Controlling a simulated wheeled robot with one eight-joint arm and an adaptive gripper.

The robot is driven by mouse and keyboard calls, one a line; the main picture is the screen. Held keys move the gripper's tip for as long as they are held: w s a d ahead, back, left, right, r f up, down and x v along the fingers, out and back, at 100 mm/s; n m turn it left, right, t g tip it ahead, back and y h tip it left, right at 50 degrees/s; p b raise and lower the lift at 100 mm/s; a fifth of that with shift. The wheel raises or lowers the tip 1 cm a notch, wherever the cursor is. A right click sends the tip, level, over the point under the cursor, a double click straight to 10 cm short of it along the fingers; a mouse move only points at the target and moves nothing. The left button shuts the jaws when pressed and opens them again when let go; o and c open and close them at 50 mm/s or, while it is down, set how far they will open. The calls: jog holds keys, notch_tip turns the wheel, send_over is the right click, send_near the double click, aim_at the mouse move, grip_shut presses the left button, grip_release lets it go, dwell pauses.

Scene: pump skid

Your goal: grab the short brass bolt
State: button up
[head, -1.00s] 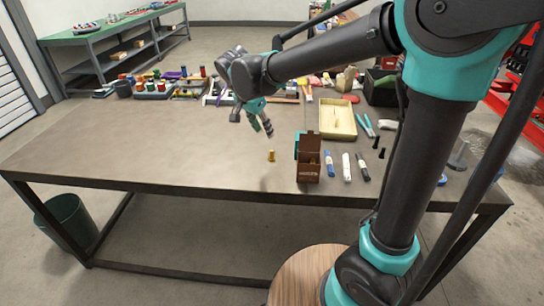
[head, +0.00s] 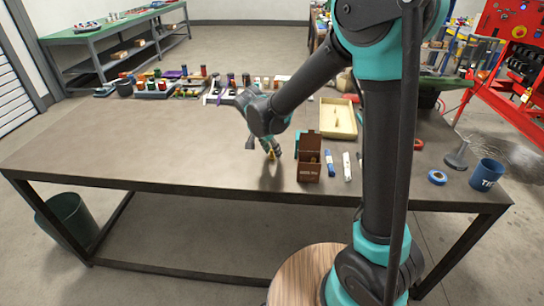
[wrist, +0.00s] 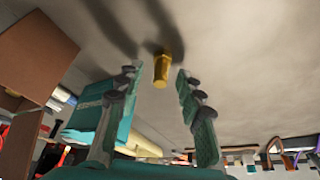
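The short brass bolt (wrist: 161,69) stands on the bare table top, between my gripper's fingertips in the wrist view. My gripper (wrist: 158,75) is open, with one teal finger on each side of the bolt and a gap visible on both sides. In the head view my gripper (head: 271,152) is low over the table, just left of the brown box, and hides most of the bolt.
The brown open box (head: 309,160) stands close beside my gripper; it also shows in the wrist view (wrist: 35,62). A blue-labelled item (head: 329,163) and a white one (head: 347,166) lie to its right. A cream tray (head: 338,118) is behind.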

jog(key=shift+f, duration=0.1)
grip_shut()
dwell(0.4)
